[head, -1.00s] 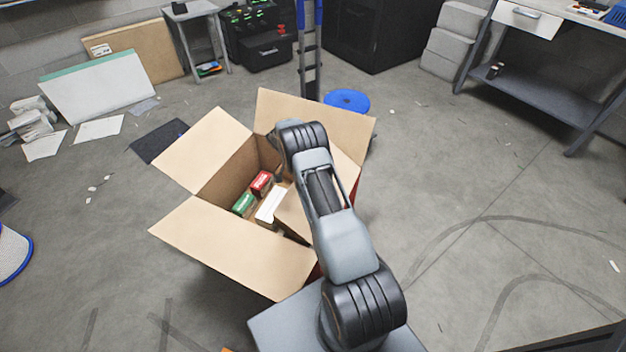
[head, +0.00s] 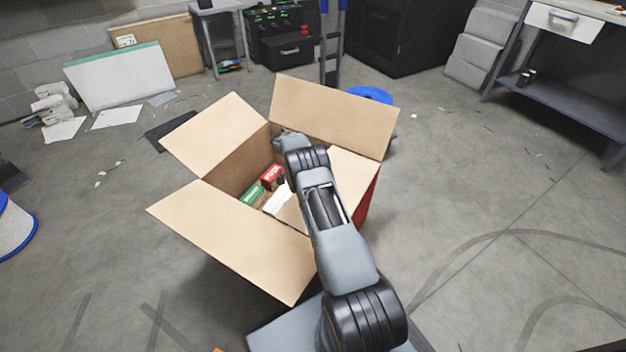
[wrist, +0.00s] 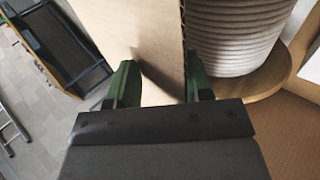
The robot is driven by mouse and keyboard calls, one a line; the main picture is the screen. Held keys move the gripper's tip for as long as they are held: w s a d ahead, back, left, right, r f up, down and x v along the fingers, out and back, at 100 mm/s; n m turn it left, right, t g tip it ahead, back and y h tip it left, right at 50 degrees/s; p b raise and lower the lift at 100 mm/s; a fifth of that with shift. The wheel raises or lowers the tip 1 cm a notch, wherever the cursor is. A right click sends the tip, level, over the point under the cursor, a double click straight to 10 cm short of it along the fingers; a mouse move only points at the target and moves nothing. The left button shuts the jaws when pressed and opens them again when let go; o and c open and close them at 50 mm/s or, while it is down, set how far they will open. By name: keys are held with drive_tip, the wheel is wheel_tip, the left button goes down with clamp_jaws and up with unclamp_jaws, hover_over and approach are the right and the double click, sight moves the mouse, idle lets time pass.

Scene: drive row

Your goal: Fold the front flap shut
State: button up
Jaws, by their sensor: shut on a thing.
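The open cardboard box (head: 370,200) stands on the floor in the head view. Its near flap (head: 235,235), left flap (head: 215,135) and far flap (head: 335,112) spread outward. A tan panel (head: 352,178) slants inward over the right part, partly behind my arm. In the wrist view my gripper (wrist: 160,88) is shut on a cardboard flap (wrist: 140,40) with a corrugated edge. Which flap this is I cannot tell for sure. In the head view the fingertips are hidden by my arm.
Inside the box are a red carton (head: 271,176), a green carton (head: 252,194) and a white carton (head: 277,200). A white ribbed spool (wrist: 232,35) stands close beside the held flap. A workbench (head: 570,100) is at right; floor around the box is mostly clear.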

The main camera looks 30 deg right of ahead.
drive_tip(key=shift+s+f, duration=0.3)
drive_tip(key=shift+f, duration=0.4)
drive_tip(key=shift+d, duration=0.1)
drive_tip(key=o, duration=0.8)
drive_tip(key=shift+c, duration=1.2)
drive_tip(key=v, duration=0.6)
drive_tip(key=shift+w+r, duration=0.25)
drive_tip(key=shift+c, duration=0.3)
drive_tip(key=shift+v, duration=0.85)
drive_tip(key=shift+r, duration=0.1)
